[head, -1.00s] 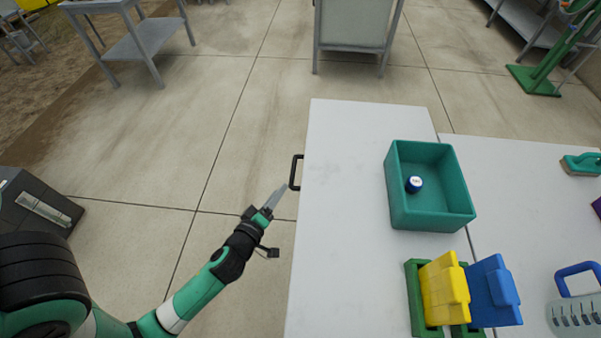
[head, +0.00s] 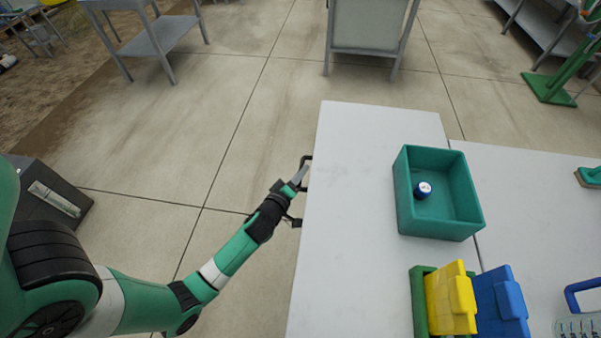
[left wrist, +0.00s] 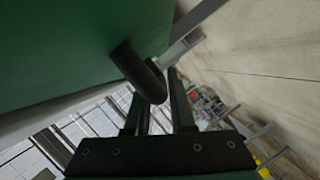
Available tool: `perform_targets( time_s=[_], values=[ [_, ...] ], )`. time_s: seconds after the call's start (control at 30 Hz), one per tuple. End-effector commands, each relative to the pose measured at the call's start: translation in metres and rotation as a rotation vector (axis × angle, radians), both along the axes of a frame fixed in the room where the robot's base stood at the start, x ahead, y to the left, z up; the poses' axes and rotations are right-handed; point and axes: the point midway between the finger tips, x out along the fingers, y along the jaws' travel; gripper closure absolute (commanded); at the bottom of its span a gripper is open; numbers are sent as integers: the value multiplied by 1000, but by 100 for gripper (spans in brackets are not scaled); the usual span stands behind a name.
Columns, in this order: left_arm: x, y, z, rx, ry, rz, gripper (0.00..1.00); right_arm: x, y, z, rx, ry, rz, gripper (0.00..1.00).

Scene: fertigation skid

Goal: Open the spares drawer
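The dark handle (head: 307,160) of the drawer sticks out from the left side of the white-topped bench. In the left wrist view the black handle (left wrist: 148,82) curves out from a green front (left wrist: 75,40), which I take to be the drawer's. My left gripper (head: 301,175) is at the handle. In the left wrist view its two fingers (left wrist: 158,105) stand apart, with the handle's bend at the gap between them. Whether they touch it is not clear. The drawer front is hidden under the bench top in the head view. My right gripper is out of view.
On the white bench top (head: 350,230) stand a teal bin (head: 455,228) with a blue-and-white round item (head: 423,190), and yellow (head: 450,300) and blue (head: 500,305) pieces in a green holder. The floor (head: 215,140) left of the bench is clear.

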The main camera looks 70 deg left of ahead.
Motion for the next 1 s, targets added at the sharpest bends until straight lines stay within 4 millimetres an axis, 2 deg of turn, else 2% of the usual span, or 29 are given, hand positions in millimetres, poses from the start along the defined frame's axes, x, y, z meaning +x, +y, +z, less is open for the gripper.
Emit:
perform_targets(
  time_s=[0.03, 0.1, 1.0],
  values=[
    [0, 0, 0, 0, 0, 0, 88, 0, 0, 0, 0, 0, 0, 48],
    [0, 0, 0, 0, 0, 0, 100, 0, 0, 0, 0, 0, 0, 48],
    [0, 0, 0, 0, -1, -1, 100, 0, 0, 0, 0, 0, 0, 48]
  ],
)
